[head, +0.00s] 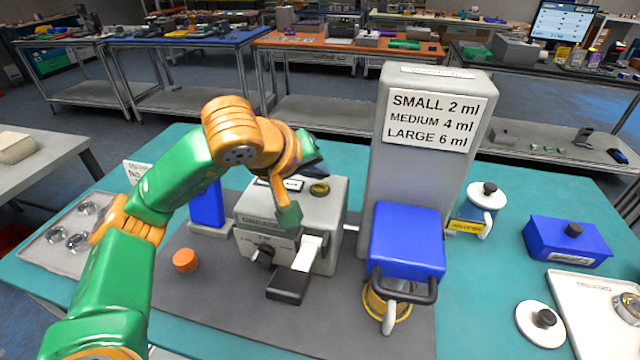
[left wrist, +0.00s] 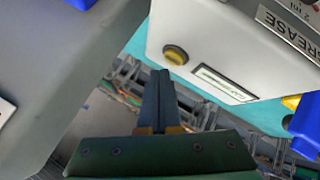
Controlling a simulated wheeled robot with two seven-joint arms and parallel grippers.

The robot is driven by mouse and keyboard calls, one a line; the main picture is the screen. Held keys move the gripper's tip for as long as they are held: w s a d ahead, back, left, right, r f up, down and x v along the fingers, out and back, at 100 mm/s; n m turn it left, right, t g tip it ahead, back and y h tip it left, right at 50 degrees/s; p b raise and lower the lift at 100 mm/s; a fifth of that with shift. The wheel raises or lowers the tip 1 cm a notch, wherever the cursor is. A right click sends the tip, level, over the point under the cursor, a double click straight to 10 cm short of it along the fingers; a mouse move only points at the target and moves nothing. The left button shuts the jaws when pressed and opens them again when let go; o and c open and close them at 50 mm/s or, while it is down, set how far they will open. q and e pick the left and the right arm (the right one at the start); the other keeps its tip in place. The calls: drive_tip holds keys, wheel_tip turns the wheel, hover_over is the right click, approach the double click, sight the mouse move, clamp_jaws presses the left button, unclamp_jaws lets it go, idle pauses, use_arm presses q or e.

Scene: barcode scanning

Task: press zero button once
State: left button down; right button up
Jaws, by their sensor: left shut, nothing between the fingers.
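A grey boxy device (head: 325,215) stands on the dark mat. On its top is a round yellow button (head: 319,189) beside a white label too small to read. The button also shows in the left wrist view (left wrist: 175,54), with the label's text unreadable there. My left gripper (head: 321,170) is over the top of the device, just behind the button. In the left wrist view its dark fingers (left wrist: 160,75) are shut and empty, with the tips close to the button in the picture. I cannot tell whether they touch anything. My right gripper is not in view.
A tall grey tower (head: 372,150) with a size sign and blue block (head: 408,240) stands close on the right. A blue post (head: 207,207) stands left of the device. An orange disc (head: 186,260) lies on the mat. A blue box (head: 567,240) stands farther right.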

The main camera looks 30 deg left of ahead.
sight(317, 191)
use_arm(q)
wheel_tip(317, 191, up, 5)
drive_tip(key=p, duration=0.4)
idle(0.6)
